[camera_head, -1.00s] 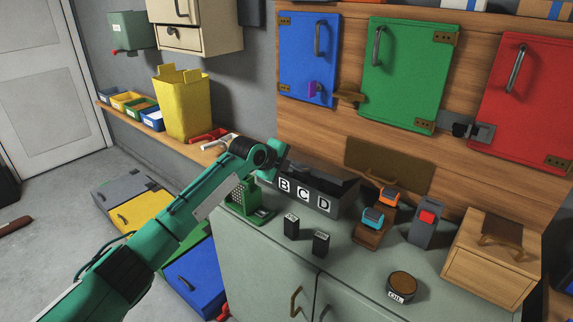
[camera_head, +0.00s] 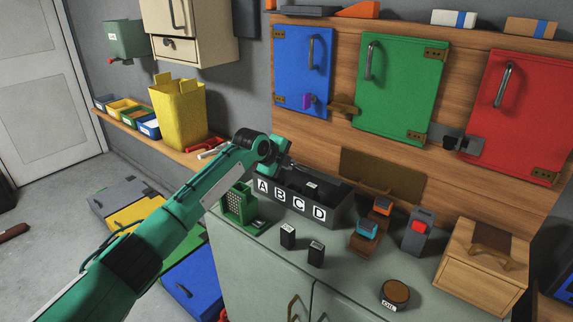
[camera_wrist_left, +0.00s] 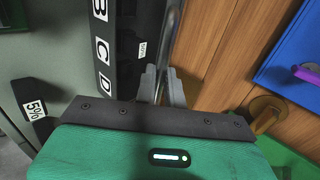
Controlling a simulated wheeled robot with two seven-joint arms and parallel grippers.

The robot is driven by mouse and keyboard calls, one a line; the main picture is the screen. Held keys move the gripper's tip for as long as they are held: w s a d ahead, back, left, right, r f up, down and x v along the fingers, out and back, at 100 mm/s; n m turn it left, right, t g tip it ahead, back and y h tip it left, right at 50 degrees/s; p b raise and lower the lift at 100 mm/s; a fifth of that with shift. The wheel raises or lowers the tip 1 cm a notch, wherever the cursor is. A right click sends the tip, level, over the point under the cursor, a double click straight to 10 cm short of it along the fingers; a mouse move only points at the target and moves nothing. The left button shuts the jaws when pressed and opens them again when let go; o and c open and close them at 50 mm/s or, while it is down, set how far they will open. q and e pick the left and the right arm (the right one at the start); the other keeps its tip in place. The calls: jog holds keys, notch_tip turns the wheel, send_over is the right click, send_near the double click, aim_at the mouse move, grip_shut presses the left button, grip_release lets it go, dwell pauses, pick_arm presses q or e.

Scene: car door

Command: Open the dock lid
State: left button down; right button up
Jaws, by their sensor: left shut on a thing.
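The dark dock (camera_head: 333,213) with labels A, B, C and D stands on the grey-green cabinet top. Its top looks open, and a dark block (camera_head: 312,187) shows inside. My left gripper (camera_head: 288,162) is above the rear left of the dock, by the wooden wall. In the left wrist view my gripper (camera_wrist_left: 163,86) is shut on a thin metal bar (camera_wrist_left: 171,35), which looks like the lid's handle. The dock (camera_wrist_left: 104,70) lies to its left there. The lid panel itself is hard to make out. My right gripper is not in view.
Two small black blocks (camera_head: 288,235) stand in front of the dock. A green holder (camera_head: 240,207) is at its left. An orange-and-blue item rack (camera_head: 366,238), a red-button device (camera_head: 418,230) and a wooden box (camera_head: 484,265) stand to the right. Cabinet doors hang above.

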pick_arm(q)
jog(key=shift+r, duration=0.1)
dwell(0.3)
jog(key=c, duration=1.5)
grip_release()
jog(key=shift+b+v, duration=0.7)
jog(key=shift+v, duration=6.1)
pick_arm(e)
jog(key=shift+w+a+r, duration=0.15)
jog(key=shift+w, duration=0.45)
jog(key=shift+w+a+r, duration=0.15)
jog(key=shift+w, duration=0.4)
